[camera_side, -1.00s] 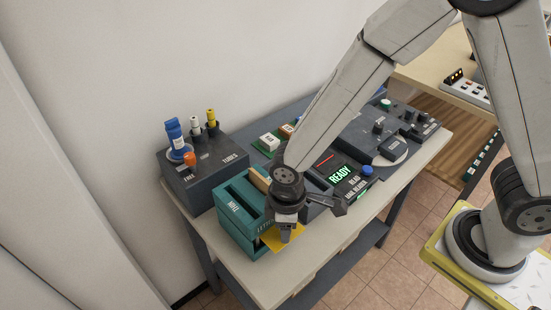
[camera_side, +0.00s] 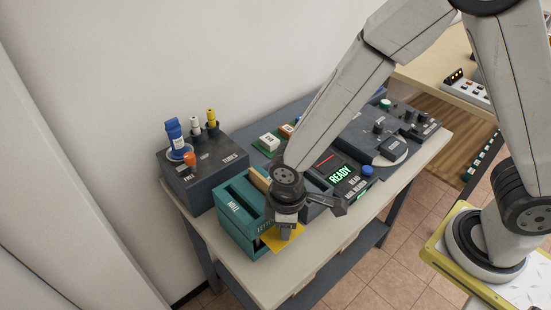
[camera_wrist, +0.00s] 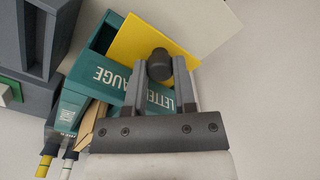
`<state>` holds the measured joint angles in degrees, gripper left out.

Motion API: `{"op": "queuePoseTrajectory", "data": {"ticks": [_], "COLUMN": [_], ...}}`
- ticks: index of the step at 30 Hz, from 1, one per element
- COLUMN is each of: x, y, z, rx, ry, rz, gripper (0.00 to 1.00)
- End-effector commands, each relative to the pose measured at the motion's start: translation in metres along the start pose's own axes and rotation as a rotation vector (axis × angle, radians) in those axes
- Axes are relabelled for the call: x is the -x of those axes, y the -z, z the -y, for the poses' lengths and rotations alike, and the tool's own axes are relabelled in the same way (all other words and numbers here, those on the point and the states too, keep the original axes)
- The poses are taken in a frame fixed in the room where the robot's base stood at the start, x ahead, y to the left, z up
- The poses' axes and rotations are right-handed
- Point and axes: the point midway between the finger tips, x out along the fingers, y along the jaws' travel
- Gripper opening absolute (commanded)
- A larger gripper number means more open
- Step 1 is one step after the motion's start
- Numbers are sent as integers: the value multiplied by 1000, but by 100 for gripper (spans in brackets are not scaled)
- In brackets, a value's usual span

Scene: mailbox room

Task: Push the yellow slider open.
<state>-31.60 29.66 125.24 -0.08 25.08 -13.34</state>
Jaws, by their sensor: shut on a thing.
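The yellow slider (camera_wrist: 135,42) is a flat plate at the teal letter gauge (camera_wrist: 110,75). A dark round knob (camera_wrist: 159,62) stands on the plate. My gripper (camera_wrist: 166,68) is shut on this knob, with a finger on each side of it. In the side view my gripper (camera_side: 287,232) points down over the plate.
The grey table (camera_side: 215,255) holds the gauge near its front left corner. A dark tube holder (camera_side: 205,170) stands behind left, and a panel with a green READY display (camera_side: 340,174) stands to the right. Free floor lies in front.

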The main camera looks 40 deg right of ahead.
Motion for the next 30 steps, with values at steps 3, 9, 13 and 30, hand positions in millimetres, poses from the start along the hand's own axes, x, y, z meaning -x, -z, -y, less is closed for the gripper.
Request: {"op": "queuePoseTrajectory", "data": {"ticks": [3,9,13,30], "x": [0,0,0,0], "y": [0,0,0,-7], "z": [0,0,0,-8], "rx": [0,0,0,-4], "ry": [0,0,0,1], "rz": [1,1,1,1], "gripper": [0,0,0,0]}}
